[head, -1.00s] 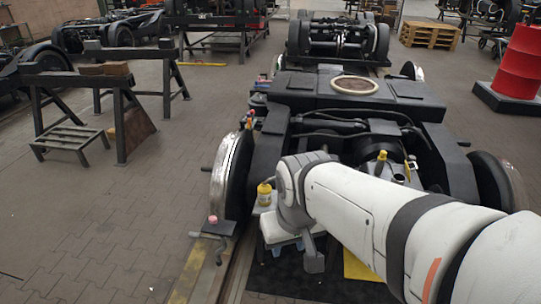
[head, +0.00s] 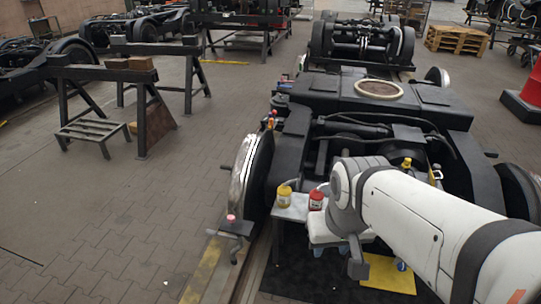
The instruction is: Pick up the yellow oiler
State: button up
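A small yellow container (head: 284,194) with a spout-like top stands upright on a grey stand, left of my arm; it looks like the yellow oiler. A red container (head: 316,199) stands just to its right, close to my wrist. Another small yellow-topped item (head: 406,163) sits on the bogie behind my arm, too small to identify. My gripper (head: 357,262) appears as a dark part hanging below the wrist, to the right of and lower in the picture than both containers. It looks apart from them. Its fingers cannot be made out.
The grey stand (head: 290,213) is beside the black bogie (head: 325,95) and its left wheel (head: 250,172). A yellow sheet (head: 390,275) lies on the dark mat.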

aim_at(284, 192)
jog(key=u, duration=0.05)
jog(key=i, duration=0.95)
jog(key=z, duration=0.1)
